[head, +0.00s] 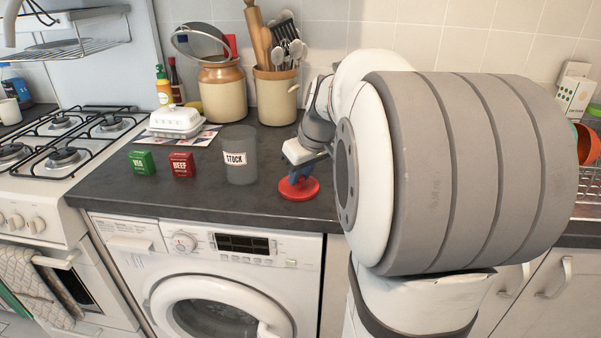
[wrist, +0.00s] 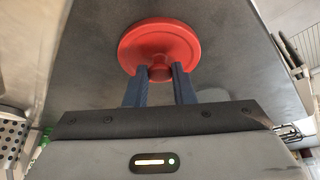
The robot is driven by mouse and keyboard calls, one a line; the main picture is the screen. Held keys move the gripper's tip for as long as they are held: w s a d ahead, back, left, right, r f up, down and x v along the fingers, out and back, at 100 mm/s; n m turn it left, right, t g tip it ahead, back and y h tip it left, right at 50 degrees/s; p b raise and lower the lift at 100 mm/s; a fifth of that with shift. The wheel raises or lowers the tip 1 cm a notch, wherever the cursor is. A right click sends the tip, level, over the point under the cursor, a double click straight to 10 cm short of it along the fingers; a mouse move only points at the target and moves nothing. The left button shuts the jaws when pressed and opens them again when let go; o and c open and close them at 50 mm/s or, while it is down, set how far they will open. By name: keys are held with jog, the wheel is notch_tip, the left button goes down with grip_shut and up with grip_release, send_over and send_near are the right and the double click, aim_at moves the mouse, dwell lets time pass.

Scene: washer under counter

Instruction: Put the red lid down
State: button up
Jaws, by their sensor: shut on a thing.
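The red lid (head: 299,189) is a flat red disc with a knob, at the front of the dark counter in the head view. My gripper (head: 298,174) is above it with its fingers pointing down. In the wrist view the gripper's blue fingers (wrist: 160,78) are shut on the knob of the red lid (wrist: 158,40). The lid is level and at or very close to the counter top; I cannot tell whether it touches. A translucent grey canister (head: 240,168) labelled STOCK stands open to the left of the lid.
A green box (head: 142,162) and a red BEEF box (head: 181,164) stand left of the canister. The counter's front edge (head: 260,218) is close to the lid. A gas hob (head: 60,140) is at the left.

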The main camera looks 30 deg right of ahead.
jog(key=o, duration=0.9)
jog(key=shift+o, duration=0.2)
jog(key=shift+r+p, duration=0.2)
jog(key=shift+p, duration=0.1)
jog(key=a+p+v, duration=0.1)
jog(key=p+v, duration=0.1)
jog(key=v, duration=0.9)
jog(key=s+a+f+m+g, duration=0.2)
jog(key=s+a+f, duration=1.1)
jog(key=f, duration=0.4)
jog(key=shift+s+a+f+g+h, duration=0.25)
jog(key=shift+s+a+g+h, duration=0.15)
jog(key=shift+s, duration=0.1)
